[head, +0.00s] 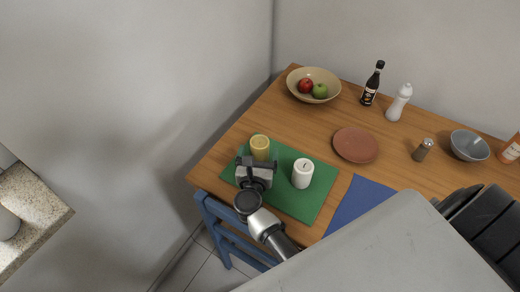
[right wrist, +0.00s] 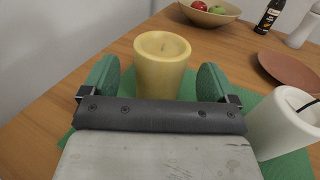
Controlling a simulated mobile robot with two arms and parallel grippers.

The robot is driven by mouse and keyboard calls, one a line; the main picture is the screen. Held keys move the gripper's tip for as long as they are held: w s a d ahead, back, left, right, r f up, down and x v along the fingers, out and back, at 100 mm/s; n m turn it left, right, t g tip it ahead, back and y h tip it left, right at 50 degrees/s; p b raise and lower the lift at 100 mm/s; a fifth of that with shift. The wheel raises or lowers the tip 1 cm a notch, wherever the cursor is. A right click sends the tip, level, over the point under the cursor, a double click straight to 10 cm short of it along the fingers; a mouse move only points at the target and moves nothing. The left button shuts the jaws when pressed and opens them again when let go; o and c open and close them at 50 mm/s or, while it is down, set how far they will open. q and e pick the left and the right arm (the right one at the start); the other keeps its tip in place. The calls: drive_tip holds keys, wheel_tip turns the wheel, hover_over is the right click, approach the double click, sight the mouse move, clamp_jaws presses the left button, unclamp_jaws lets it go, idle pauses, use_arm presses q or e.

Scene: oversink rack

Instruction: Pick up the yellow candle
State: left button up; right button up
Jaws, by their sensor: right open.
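The yellow candle (head: 260,147) stands upright on the green mat (head: 318,191) near the table's left edge. In the right wrist view the yellow candle (right wrist: 161,66) shows its round top and wick, straight ahead of my gripper. My right gripper (head: 257,163) is low over the mat, on the near side of the candle. In the right wrist view my right gripper (right wrist: 157,82) is open, with one green-padded finger on each side of the candle. The candle's lower part is hidden behind the gripper body, and I cannot tell whether the pads touch it. My left gripper is not in view.
A white candle (head: 302,173) stands on the mat just right of my gripper. A reddish plate (head: 356,145), a fruit bowl (head: 314,84), a dark bottle (head: 372,84) and a white bottle (head: 399,102) stand farther off. A blue chair (head: 228,228) is below the table edge.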

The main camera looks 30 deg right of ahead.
drive_tip(key=shift+x, duration=1.45)
drive_tip(key=c, duration=1.1)
drive_tip(key=shift+c, duration=0.2)
drive_tip(key=shift+r, duration=0.1)
